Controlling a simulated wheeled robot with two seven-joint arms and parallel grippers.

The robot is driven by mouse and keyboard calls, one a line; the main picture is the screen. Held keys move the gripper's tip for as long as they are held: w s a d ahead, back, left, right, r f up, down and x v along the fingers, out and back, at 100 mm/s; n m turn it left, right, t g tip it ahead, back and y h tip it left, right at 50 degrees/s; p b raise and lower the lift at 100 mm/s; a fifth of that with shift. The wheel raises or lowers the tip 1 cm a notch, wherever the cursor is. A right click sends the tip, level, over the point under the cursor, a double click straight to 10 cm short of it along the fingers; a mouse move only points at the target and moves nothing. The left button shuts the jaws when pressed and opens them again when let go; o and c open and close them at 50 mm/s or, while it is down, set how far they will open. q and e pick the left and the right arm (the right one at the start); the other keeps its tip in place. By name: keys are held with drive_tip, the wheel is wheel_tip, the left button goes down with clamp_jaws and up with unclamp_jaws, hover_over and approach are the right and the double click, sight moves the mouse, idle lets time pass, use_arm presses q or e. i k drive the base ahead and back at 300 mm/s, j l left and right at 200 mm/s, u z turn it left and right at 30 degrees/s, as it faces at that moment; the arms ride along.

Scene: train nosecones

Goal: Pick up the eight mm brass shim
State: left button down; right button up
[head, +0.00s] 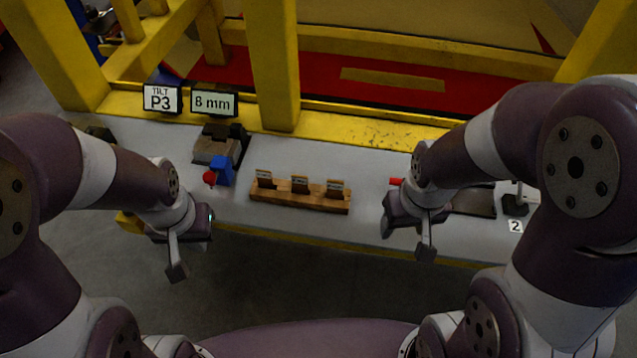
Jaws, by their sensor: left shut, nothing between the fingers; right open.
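Three small brass-brown shims stand upright in a wooden rack on the grey bench: a left shim (264,178), a middle shim (300,184) and a right shim (335,188). Their labels are too small to read, so I cannot tell which is the eight mm one. The wooden rack (298,200) lies near the bench's front edge. My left gripper (180,258) is shut and empty, left of the rack and in front of the bench edge. My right gripper (408,222) is open and empty, right of the rack. Neither touches a shim.
Signs reading "TILT P3" (162,98) and "8 mm" (213,102) stand at the back left. A blue clamp-like part with a red knob (209,178) sits left of the rack. A yellow post (272,65) rises behind. A dark plate (474,203) lies right, partly hidden.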

sight(334, 188)
drive_tip(key=i+l+u, duration=0.25)
drive_tip(key=l, duration=0.35)
drive_tip(key=l+u, duration=0.25)
drive_tip(key=l, duration=0.3)
drive_tip(key=l+u, duration=0.25)
drive_tip(key=l, duration=0.4)
drive_tip(key=i, duration=0.05)
